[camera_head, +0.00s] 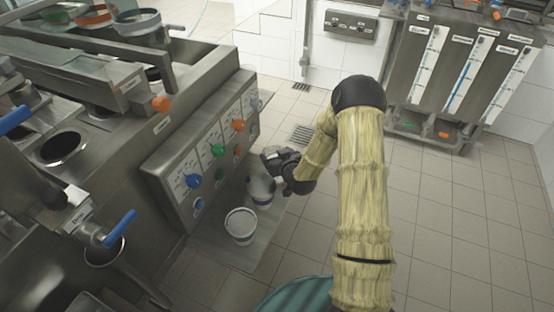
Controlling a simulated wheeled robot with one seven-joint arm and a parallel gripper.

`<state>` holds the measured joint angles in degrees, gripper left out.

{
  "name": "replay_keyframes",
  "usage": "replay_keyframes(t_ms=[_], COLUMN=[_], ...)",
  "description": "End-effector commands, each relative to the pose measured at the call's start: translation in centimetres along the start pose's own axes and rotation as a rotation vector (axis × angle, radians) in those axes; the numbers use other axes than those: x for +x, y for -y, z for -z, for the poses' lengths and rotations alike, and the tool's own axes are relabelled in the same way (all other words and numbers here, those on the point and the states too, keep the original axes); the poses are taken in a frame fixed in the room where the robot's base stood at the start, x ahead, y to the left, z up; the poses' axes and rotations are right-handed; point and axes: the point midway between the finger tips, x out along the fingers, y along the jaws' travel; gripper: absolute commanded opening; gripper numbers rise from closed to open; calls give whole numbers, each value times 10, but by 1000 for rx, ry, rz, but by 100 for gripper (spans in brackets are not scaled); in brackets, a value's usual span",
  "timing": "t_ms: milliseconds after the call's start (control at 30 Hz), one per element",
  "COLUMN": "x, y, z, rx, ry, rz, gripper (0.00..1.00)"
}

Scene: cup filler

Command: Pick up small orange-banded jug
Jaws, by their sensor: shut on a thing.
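My gripper (281,158) is at the end of my arm, beside the front control panel. It is shut on a small grey jug (262,191) at the jug's upper edge. No orange band shows on this jug; its lower part has a dark band whose colour I cannot tell. The jug is over the low metal shelf, and I cannot tell whether it touches it. An orange-rimmed vessel (92,16) stands in the rack at the top left, far from my gripper.
A second pale jug (240,225) stands on the low shelf (222,255) close to the held one. The control panel (209,150) with coloured knobs is just left. A gauge cabinet (462,75) stands at the back right. Tiled floor (455,225) on the right is clear.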

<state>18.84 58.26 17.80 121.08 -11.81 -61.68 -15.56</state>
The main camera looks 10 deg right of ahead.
Motion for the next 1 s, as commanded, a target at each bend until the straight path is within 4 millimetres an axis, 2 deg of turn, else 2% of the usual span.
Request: replay_keyframes(t_ms=[500, 667, 1000], x=[-33, -37, -37], y=[0, 0, 0], z=[81, 91, 91], rx=[-2, -1, -1], ry=[-6, -4, -3], rz=[0, 0, 0], gripper=[22, 22, 22])
